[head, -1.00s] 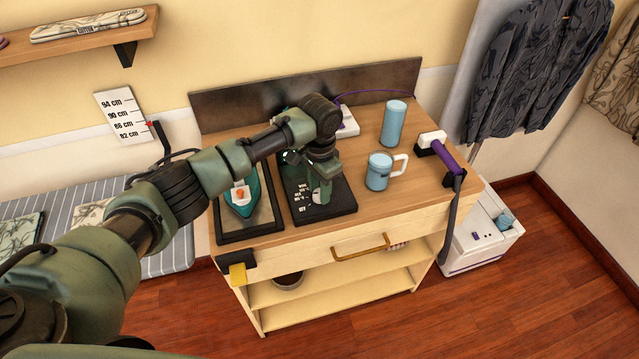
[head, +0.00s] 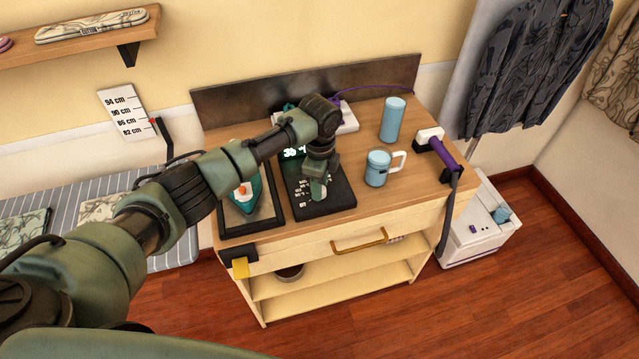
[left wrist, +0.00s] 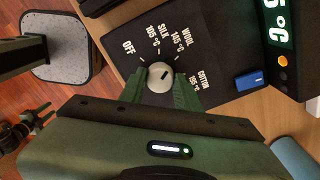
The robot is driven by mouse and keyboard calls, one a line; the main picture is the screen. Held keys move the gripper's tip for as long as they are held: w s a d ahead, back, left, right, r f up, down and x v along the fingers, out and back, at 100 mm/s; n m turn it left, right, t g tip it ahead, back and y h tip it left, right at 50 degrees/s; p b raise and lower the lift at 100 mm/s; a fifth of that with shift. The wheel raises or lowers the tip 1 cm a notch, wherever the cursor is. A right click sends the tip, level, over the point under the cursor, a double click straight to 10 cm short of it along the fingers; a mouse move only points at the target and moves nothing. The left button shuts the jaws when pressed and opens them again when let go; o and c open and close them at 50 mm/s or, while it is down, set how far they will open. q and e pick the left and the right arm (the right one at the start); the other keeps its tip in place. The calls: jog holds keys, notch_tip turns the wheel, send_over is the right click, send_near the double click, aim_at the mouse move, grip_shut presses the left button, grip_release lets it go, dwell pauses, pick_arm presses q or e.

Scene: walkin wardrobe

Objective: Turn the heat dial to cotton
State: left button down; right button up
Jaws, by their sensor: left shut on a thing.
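The heat dial (left wrist: 160,77) is a round pale knob on a black panel (left wrist: 216,50), with the labels off, silk, wool and cotton around it. Its dark mark seems to point up and right, towards the wool label (left wrist: 185,40); the cotton label (left wrist: 201,78) lies farther round to the right. My left gripper (left wrist: 160,88) is shut on the dial, one green finger on each side. In the head view my left gripper (head: 318,190) points down onto the panel (head: 335,195) and partly hides the dial. My right gripper is out of view.
A teal iron (head: 243,198) rests in a black-framed stand left of the panel.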

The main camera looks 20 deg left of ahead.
pick_arm(q)
jog(key=m, duration=0.5)
jog(key=shift+w+m, duration=0.1)
jog(key=shift+m, duration=0.2)
jog(key=m, duration=0.5)
jog(key=shift+b, duration=0.4)
jog(key=shift+m, duration=0.3)
jog(key=c, duration=1)
grip_release()
jog(key=shift+r+b, duration=1)
jog(key=shift+r, duration=2.95)
